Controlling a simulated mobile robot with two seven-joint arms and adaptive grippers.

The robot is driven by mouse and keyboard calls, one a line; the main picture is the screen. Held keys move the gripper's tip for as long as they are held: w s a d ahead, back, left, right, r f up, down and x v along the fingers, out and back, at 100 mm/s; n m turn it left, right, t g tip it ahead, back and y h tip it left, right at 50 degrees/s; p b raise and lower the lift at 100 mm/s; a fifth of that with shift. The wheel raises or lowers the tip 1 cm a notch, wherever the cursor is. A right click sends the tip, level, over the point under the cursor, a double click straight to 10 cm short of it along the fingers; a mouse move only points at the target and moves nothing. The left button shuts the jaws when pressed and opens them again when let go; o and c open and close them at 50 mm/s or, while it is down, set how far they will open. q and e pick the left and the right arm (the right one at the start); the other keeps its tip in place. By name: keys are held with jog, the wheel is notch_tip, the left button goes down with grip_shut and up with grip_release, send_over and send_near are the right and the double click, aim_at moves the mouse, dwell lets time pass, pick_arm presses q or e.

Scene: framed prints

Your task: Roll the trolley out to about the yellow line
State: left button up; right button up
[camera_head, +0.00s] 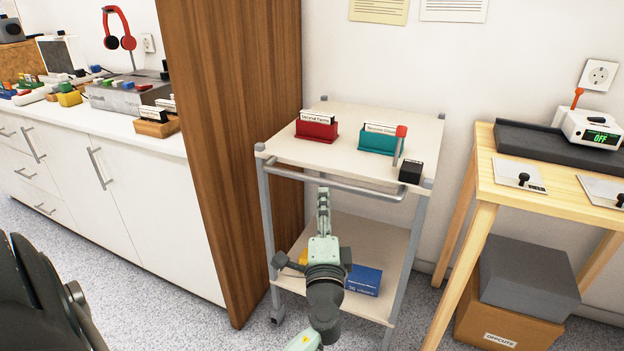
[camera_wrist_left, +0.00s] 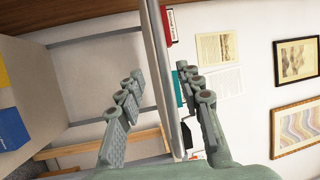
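The trolley (camera_head: 296,151) stands against the wall, between a tall brown wooden panel and a wooden table. Its grey handle bar (camera_head: 362,192) runs along the front of the top shelf. My left gripper (camera_head: 323,194) is at the middle of this bar. In the left wrist view, the fingers of my left gripper (camera_wrist_left: 167,84) are apart, with the handle bar (camera_wrist_left: 172,90) running between them. I cannot tell whether either finger touches it. No yellow line shows on the floor in view. My right gripper is not in view.
A red card box (camera_head: 317,131), a teal card box (camera_head: 378,142) and a black block (camera_head: 411,172) sit on the trolley's top. A blue box (camera_head: 364,281) lies on its lower shelf. The wooden panel (camera_head: 233,140) and table (camera_head: 483,190) flank it closely.

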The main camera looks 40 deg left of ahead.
aim_at(324, 185)
pick_arm(q)
jog(key=shift+w+a+r, duration=0.1)
jog(key=shift+w+r, duration=0.15)
jog(key=shift+r, duration=0.05)
jog(key=p+x, duration=0.1)
jog(key=x, duration=0.5)
jog(key=shift+w+a+p, duration=0.25)
jog(key=shift+a+p, duration=0.05)
jog(key=shift+p, duration=0.1)
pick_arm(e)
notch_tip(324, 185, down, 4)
pick_arm(q)
grip_shut()
